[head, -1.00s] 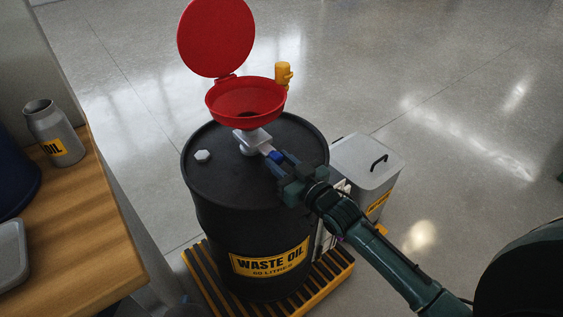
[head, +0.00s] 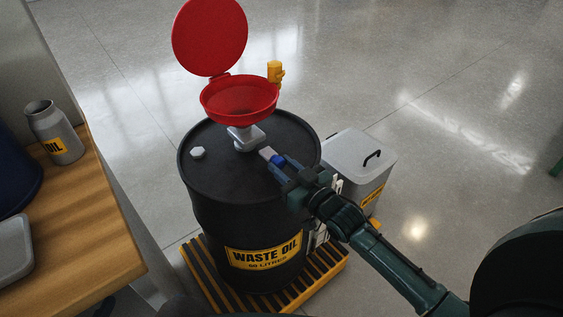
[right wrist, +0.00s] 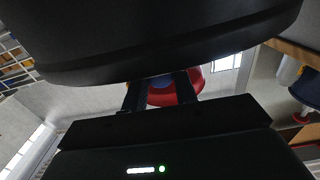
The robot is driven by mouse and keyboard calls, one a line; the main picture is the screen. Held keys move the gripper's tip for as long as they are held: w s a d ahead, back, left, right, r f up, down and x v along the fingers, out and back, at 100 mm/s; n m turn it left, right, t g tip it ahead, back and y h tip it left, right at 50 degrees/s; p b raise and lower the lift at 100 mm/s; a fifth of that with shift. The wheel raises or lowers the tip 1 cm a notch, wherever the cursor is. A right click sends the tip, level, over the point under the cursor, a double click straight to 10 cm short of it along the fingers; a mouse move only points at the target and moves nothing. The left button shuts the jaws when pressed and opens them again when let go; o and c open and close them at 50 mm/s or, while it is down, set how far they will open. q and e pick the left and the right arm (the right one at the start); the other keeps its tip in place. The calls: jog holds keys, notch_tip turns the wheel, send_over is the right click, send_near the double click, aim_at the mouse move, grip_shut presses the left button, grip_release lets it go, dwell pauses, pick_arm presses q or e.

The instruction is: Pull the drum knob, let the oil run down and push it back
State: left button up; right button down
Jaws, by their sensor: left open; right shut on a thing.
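The black waste oil drum (head: 245,205) stands upright on a striped pallet. A red funnel (head: 240,98) with its lid (head: 210,37) raised sits above a grey valve block (head: 246,137) on the drum top. A grey slide plate (head: 267,153) with a blue knob (head: 278,160) sticks out from the block toward the lower right. My right gripper (head: 282,165) is shut on the knob. In the right wrist view, the blue knob (right wrist: 161,82) shows between the fingers, with the red funnel (right wrist: 172,98) beyond. My left gripper is not in view. I cannot see oil clearly.
A wooden bench (head: 85,240) at the left holds an oil can (head: 55,130) and a grey tray. A grey lidded bin (head: 355,160) stands right of the drum. A yellow fitting (head: 274,73) sits at the funnel rim. The floor beyond is clear.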

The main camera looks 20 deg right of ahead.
pick_arm(q)
jog(key=shift+w+r, duration=0.1)
pick_arm(e)
jog(key=c, duration=1.3)
grip_release()
jog(key=shift+s, duration=0.1)
pick_arm(q)
jog(key=shift+w, duration=0.2)
pick_arm(e)
jog(key=shift+o, duration=1)
pick_arm(q)
jog(key=shift+s+p, duration=0.25)
jog(key=shift+p, duration=0.5)
jog(key=shift+w+d+r, duration=0.1)
jog(key=shift+w, duration=0.15)
pick_arm(e)
jog(key=v, duration=1.3)
